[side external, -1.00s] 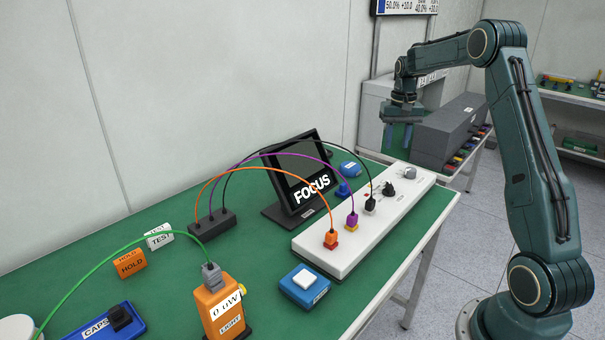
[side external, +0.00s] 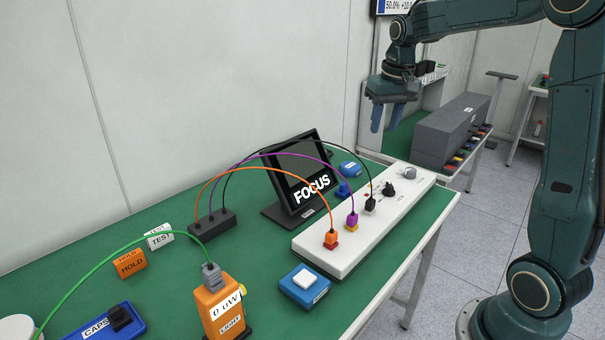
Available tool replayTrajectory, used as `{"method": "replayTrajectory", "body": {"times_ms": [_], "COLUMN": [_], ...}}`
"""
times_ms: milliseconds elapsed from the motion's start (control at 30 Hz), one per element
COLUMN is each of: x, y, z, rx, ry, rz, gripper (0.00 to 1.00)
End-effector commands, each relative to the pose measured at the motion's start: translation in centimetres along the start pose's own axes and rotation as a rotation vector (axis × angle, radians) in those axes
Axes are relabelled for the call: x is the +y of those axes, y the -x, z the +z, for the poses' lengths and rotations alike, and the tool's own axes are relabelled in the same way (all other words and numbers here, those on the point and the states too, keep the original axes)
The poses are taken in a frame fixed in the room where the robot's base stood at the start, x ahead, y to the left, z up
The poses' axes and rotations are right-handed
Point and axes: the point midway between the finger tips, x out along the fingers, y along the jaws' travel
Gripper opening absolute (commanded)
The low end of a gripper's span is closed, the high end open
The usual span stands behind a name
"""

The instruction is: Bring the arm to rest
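My gripper (side external: 387,118) hangs in the air at the upper right of the side external view, fingers pointing down. Its two blue-grey fingers are apart, with nothing visible between them. It appears above and beyond the far end of the white socket panel (side external: 325,251), clear of it. My arm reaches up from its base at the right and across the top, partly cut off by the frame edge.
The green table (side external: 262,252) holds a FOCUS screen (side external: 296,165), a black cable block (side external: 212,223), a blue box with a white button (side external: 304,286) and an orange LIGHT unit (side external: 221,308). Coloured cables arch above it. A grey case (side external: 448,133) stands on a table behind.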

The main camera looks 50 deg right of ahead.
Motion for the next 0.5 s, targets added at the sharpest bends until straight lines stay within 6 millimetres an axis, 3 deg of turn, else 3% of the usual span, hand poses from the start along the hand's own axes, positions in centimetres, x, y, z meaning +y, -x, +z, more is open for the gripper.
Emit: {"method": "replayTrajectory", "body": {"times_ms": [200, 500], "x": [-2.9, -5.5], "y": [3.0, 5.4], "z": [4.8, 11.7], "rx": [0.061, 0.141], "ry": [0.098, 0.226], "rz": [-0.021, -0.056], "gripper": [0.35, 0.35]}}
